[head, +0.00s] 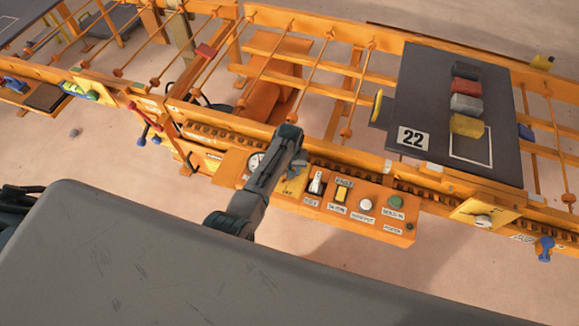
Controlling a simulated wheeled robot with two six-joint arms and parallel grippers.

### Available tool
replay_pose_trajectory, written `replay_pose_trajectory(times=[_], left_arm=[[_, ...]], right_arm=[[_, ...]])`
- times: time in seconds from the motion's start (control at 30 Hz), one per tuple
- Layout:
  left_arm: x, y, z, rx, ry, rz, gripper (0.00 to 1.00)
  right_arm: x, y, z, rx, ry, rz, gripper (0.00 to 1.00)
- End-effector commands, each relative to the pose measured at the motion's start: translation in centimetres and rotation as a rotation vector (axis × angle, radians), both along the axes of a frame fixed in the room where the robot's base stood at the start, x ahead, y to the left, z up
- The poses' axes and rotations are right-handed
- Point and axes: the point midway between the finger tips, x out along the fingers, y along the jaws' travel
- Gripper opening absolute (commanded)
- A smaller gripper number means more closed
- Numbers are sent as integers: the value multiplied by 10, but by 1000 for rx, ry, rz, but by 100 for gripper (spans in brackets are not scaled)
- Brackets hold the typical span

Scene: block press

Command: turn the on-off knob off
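An orange control panel (349,205) is on the near side of the orange machine. It carries a black-and-white knob or lever (316,183), a yellow switch (341,193), a white round button (365,204) and a green button (396,201). The labels are too small to read surely, so I cannot tell which control is the on-off knob. One dark grey arm of mine, seemingly the right, reaches over the panel's left part, just left of the black-and-white knob. My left gripper is not visible.
A dark plate (441,83) marked 22 lies on the machine at right, with grey, red and yellow blocks in a row. Orange rails and rods run behind the panel. A white knob (483,221) sits on a yellow box at right. Sandy floor is open in front.

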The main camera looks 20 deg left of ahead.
Motion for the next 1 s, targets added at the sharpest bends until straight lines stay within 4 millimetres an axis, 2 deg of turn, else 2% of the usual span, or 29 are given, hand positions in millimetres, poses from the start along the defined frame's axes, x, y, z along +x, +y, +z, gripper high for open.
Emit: replay_pose_trajectory(times=[0.1, 0.5, 1.0], left_arm=[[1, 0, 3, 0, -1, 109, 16], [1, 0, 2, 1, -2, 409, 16], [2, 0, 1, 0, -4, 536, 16]], right_arm=[[0, -1, 8, -1, 0, 0, 0], [0, -5, 18, -5, 0, 1, 0], [0, -5, 22, -5, 0, 1, 0]])
